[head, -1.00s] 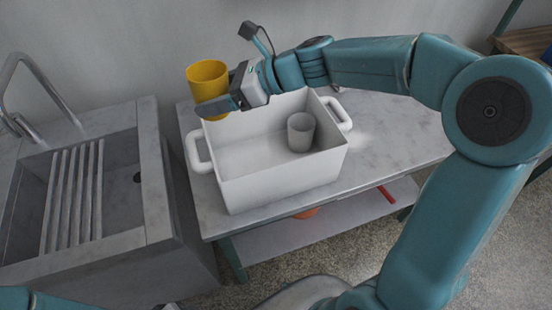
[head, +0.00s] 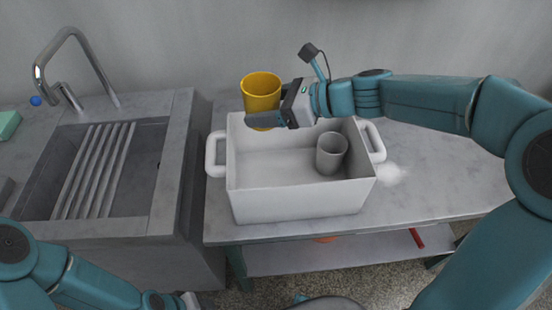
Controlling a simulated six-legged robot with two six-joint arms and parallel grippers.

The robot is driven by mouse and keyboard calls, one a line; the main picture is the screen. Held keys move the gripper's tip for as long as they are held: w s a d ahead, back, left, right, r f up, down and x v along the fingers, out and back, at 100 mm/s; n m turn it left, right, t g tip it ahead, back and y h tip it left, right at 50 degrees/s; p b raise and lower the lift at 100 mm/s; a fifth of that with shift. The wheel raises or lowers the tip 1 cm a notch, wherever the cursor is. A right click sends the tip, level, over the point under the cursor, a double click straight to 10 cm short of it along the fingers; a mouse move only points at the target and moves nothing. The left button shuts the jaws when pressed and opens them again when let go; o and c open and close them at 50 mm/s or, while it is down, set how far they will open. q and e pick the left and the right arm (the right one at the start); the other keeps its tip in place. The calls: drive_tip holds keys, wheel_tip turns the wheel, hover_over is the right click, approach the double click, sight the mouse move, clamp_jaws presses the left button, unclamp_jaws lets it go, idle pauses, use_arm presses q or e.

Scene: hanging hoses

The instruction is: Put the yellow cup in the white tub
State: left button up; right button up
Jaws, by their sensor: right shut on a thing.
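The yellow cup (head: 261,92) is upright and held in my right gripper (head: 268,119), which is shut on it from the right side. The cup shows over the back left part of the white tub (head: 300,200), its lower end overlapping the tub's rear wall in the picture. I cannot tell its exact height above the rim. The tub stands on the table with a handle at each side. A grey cup (head: 331,153) stands inside it at the right. My left arm comes in at the bottom left; its gripper (head: 190,301) is mostly cut off by the frame edge.
A grey sink (head: 172,190) with a tap (head: 84,58) and a slatted rack (head: 93,172) is left of the table. A red thing (head: 416,238) lies on the lower shelf. The tub's left half is empty.

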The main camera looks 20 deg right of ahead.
wheel_tip(320, 180, down, 14)
drive_tip(key=b, duration=0.3)
drive_tip(key=shift+r, duration=0.2)
drive_tip(key=shift+a, duration=0.15)
drive_tip(key=shift+f+b, duration=0.65)
drive_tip(key=shift+b, duration=0.1)
drive_tip(key=shift+w, duration=0.1)
drive_tip(key=o, duration=1.1)
drive_tip(key=shift+r, duration=0.1)
